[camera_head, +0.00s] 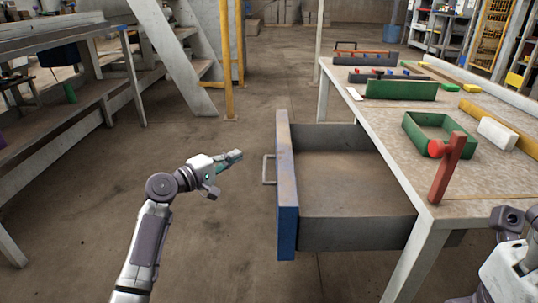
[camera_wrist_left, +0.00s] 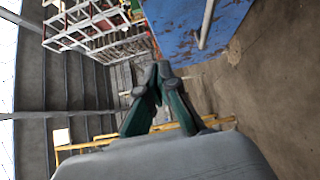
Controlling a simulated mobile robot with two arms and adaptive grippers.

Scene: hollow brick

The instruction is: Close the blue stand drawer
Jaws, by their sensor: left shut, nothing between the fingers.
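The drawer (camera_head: 340,170) stands open, pulled out to the left from under the workbench, and its inside looks empty. Its blue front panel (camera_head: 286,190) faces left and carries a grey bar handle (camera_head: 268,169). My left gripper (camera_head: 236,156) is shut and empty, a little to the left of the handle and apart from it. In the left wrist view, the gripper fingers (camera_wrist_left: 160,78) meet at their tips, with the blue panel (camera_wrist_left: 195,28) and its handle (camera_wrist_left: 207,22) beyond them at the top. Part of my right arm shows at the right edge, but its fingers are not visible.
A second bench (camera_head: 60,130) stands at the left, with a stair (camera_head: 175,60) behind. The floor between the benches is clear.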

